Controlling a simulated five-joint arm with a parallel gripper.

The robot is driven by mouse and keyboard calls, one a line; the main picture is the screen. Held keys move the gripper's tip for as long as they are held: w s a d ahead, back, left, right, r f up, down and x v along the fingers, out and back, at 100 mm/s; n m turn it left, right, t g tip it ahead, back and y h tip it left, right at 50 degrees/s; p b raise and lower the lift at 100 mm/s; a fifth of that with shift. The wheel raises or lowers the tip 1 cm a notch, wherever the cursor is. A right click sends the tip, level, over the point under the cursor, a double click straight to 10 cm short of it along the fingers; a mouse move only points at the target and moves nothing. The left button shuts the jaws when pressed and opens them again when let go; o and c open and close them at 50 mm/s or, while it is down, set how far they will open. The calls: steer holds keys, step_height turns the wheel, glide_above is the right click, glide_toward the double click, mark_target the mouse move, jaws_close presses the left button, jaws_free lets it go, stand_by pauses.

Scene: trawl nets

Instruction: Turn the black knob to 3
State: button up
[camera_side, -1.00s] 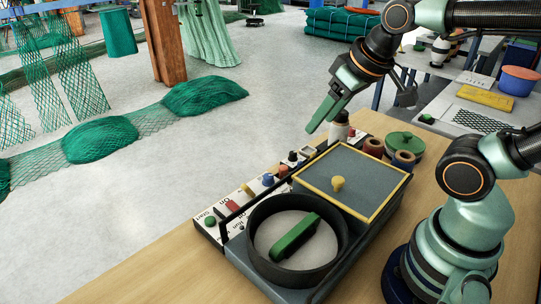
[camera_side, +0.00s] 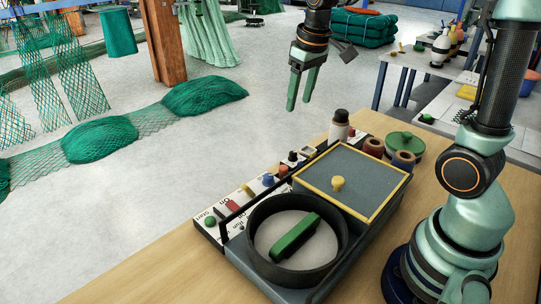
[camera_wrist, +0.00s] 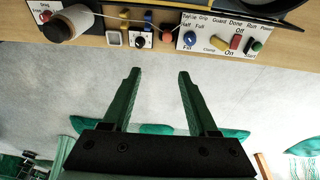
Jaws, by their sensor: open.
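The black knob (camera_side: 292,156) sits on a small white plate in the row of controls along the far edge of the machine. In the wrist view the black knob (camera_wrist: 139,41) shows beyond my fingertips, slightly left of the middle. Its dial marks are too small to read. My gripper (camera_side: 298,105) is open and empty, with its green fingers pointing down. It hangs in the air, apart from the knob. The wrist view shows the gap between the fingertips (camera_wrist: 158,74) with only floor behind it.
A red control (camera_side: 233,206), a blue control (camera_side: 268,179) and an orange-brown knob (camera_side: 282,170) sit along the same row. A dark rail runs beside them. A grey yellow-edged lid (camera_side: 360,180) lies behind.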

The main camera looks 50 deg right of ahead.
mark_target(293, 152)
steer(key=w+d+f+g, duration=0.2)
steer(key=w+d+f, duration=0.4)
steer(key=f, duration=0.3)
step_height(293, 152, down, 12)
steer(key=shift+w+d+r, duration=0.1)
steer(key=shift+d+r, duration=0.05)
steer(key=shift+r, duration=0.05)
jaws_close()
